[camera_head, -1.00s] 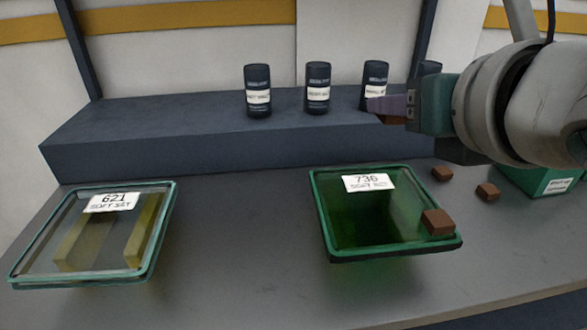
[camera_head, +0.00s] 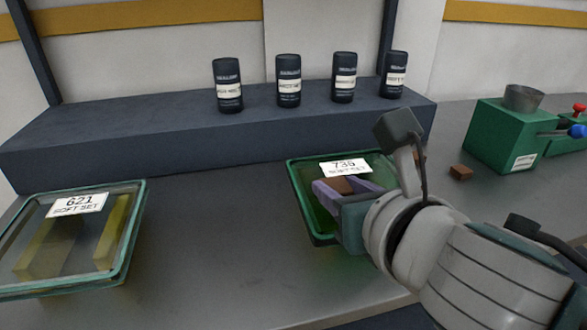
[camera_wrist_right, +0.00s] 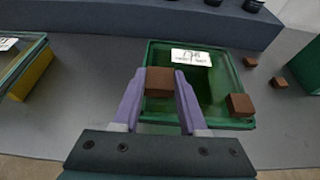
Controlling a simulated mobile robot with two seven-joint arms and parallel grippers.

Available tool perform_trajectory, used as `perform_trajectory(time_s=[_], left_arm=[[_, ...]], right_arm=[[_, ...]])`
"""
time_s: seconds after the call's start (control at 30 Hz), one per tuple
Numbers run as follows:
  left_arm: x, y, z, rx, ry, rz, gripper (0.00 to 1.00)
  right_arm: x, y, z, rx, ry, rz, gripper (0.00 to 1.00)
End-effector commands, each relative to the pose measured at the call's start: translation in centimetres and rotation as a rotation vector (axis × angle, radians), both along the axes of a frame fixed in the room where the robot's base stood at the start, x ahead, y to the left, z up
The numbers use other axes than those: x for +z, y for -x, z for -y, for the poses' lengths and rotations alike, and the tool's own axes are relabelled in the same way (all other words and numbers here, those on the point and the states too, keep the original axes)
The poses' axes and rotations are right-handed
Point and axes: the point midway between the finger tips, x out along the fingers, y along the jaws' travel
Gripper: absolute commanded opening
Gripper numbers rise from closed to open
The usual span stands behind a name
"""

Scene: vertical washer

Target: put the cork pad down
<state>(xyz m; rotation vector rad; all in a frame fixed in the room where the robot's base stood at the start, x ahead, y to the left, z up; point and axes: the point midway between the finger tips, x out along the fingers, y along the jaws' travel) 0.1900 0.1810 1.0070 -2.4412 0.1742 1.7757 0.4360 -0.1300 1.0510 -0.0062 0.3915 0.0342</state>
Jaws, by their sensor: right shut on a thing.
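My right gripper (camera_head: 340,187) is shut on a brown cork pad (camera_wrist_right: 159,82), which shows between the lilac fingers in the right wrist view. The gripper is over the green tray (camera_head: 297,196) labelled as a soft set. I cannot tell whether the held pad touches the tray's surface. A second brown pad (camera_wrist_right: 240,104) sits at the tray's near right corner in the wrist view; my arm hides it in the head view. Two more brown pads lie on the grey counter right of the tray, one (camera_head: 461,172) clear in the head view. My left gripper is not in view.
A similar tray (camera_head: 137,215) labelled 621, with yellowish bars, stands at left. Several dark canisters (camera_head: 289,80) stand on the raised dark shelf (camera_head: 180,130) behind. A green machine (camera_head: 497,135) with a metal cup is at right. Counter between the trays is clear.

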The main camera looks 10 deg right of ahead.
Motion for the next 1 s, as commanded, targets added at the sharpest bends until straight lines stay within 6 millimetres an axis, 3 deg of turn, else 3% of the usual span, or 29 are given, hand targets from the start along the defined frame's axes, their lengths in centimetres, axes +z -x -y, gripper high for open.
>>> perform_trajectory(time_s=[0.2, 0.67, 0.7, 0.93, 1.0], left_arm=[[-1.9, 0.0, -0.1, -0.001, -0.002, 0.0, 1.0], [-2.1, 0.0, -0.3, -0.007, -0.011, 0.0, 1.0], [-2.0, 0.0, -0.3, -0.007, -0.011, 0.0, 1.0], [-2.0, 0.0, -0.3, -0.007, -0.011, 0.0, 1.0], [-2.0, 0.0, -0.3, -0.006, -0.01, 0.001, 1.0]], right_arm=[[-3.8, 0.0, 0.0, -0.001, 0.0, -0.004, 0.0], [-4.5, 0.0, 0.0, 0.0, 0.001, -0.002, 0.0], [-4.3, 0.0, 0.0, 0.0, 0.001, -0.002, 0.46], [-4.3, 0.0, 0.0, 0.0, 0.001, -0.002, 0.72], [-4.3, 0.0, 0.0, 0.0, 0.001, -0.002, 0.72]])
